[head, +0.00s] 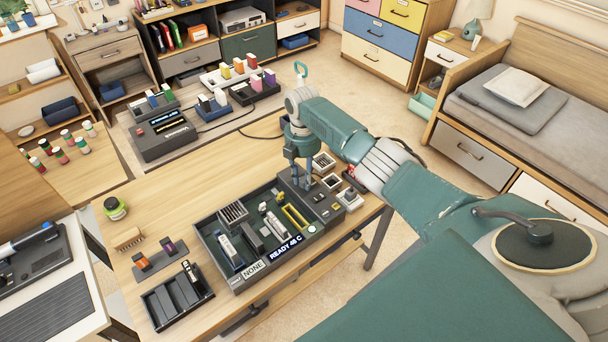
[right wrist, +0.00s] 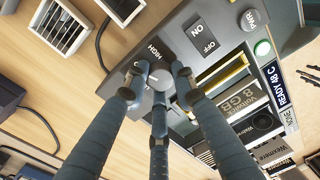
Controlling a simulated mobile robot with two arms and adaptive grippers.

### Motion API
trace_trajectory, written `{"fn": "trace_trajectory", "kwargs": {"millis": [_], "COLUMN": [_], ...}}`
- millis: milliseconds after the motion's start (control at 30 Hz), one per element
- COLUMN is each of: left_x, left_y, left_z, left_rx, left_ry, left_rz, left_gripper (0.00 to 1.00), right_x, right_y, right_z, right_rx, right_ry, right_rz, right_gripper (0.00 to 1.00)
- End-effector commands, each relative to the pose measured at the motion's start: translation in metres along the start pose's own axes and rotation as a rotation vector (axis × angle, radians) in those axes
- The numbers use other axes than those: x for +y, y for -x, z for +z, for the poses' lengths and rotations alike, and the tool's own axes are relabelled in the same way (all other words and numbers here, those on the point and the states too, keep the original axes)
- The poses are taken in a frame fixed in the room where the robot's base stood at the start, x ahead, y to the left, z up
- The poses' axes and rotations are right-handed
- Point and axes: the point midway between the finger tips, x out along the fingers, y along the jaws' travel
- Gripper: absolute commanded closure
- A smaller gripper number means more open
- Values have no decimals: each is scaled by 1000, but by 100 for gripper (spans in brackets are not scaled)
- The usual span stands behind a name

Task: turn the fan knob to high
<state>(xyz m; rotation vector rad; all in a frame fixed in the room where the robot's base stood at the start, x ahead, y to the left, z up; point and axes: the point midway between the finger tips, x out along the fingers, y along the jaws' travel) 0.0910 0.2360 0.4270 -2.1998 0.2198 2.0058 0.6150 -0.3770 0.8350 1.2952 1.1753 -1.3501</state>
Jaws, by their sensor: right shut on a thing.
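The fan knob (right wrist: 160,80) is a round grey knob on a dark grey panel (right wrist: 218,62). In the right wrist view the label HIGH shows just above it. Fingers hide much of the knob, and I cannot tell which setting it points to. My right gripper (head: 308,178) reaches down onto the panel end of the dark grey device (head: 226,283). In the right wrist view its fingers (right wrist: 158,86) are closed around the knob. My left gripper is in neither view.
The device's open tray holds several modules and shows READY 48 C. A black slotted rack (head: 178,298) and a green-lidded jar (head: 115,208) stand on the wooden table (head: 190,205).

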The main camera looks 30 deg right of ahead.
Motion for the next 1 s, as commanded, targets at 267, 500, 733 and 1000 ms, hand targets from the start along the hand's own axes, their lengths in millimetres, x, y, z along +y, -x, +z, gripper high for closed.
{"fn": "trace_trajectory", "kwargs": {"millis": [267, 500, 733, 1000], "left_x": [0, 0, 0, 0], "left_y": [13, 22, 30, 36], "left_z": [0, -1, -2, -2], "left_rx": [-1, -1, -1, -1], "left_ry": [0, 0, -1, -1], "left_rz": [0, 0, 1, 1], "left_gripper": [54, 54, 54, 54], "right_x": [0, 0, 0, 0], "right_y": [2, 2, 2, 2], "right_z": [1, 1, 1, 1], "right_rx": [13, 23, 32, 40], "right_ry": [-264, -489, -678, -830], "right_rz": [1, 2, 2, 2], "right_gripper": [100, 100, 100, 100]}}
